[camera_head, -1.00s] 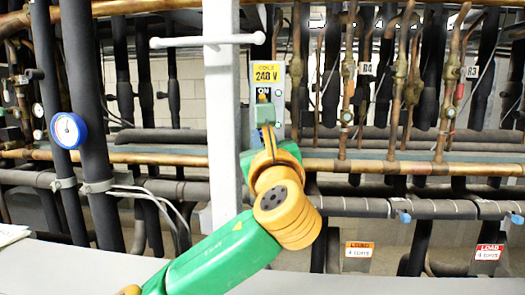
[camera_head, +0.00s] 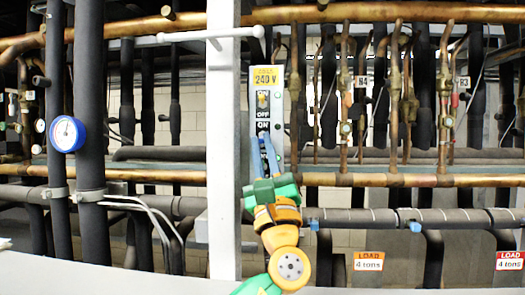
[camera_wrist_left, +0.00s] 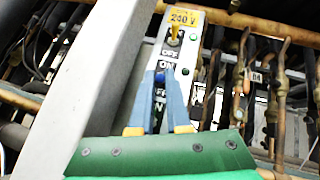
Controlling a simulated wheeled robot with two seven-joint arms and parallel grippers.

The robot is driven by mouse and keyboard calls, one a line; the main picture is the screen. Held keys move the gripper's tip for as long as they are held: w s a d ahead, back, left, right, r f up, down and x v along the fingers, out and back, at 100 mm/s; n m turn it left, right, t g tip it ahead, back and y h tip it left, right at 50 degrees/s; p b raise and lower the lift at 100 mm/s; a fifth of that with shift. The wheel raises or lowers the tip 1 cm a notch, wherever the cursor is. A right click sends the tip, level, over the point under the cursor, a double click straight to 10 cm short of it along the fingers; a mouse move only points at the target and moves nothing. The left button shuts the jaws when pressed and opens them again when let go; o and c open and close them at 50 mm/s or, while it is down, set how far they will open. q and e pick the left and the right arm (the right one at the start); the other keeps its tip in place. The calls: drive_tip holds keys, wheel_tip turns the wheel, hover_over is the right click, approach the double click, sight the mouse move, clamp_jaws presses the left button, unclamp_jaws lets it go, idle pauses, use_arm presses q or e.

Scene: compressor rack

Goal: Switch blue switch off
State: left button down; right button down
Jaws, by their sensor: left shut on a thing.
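A narrow grey switch panel (camera_head: 278,95) with a yellow 240 V label is fixed beside a white post. Its upper switch is yellow (camera_head: 263,100), between ON and OFF labels. Below it is the blue switch (camera_wrist_left: 160,77), just under the lower ON label in the left wrist view. My left gripper (camera_head: 265,145) reaches up from below. Its two blue-grey fingers (camera_wrist_left: 160,90) are shut on the blue switch, one on each side. The fingers partly hide the lower OFF label and the switch's base, so its exact tilt is unclear. My right gripper is not in view.
The white post (camera_head: 222,130) with a crossbar stands close to the left of the panel. Copper pipes (camera_head: 400,180) and dark insulated pipes run behind and to the right. A blue-rimmed gauge (camera_head: 67,134) is at the left.

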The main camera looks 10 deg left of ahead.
use_arm(q)
drive_tip(key=shift+f, duration=0.1)
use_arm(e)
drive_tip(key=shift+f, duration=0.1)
use_arm(q)
drive_tip(key=c, duration=0.9)
unclamp_jaws()
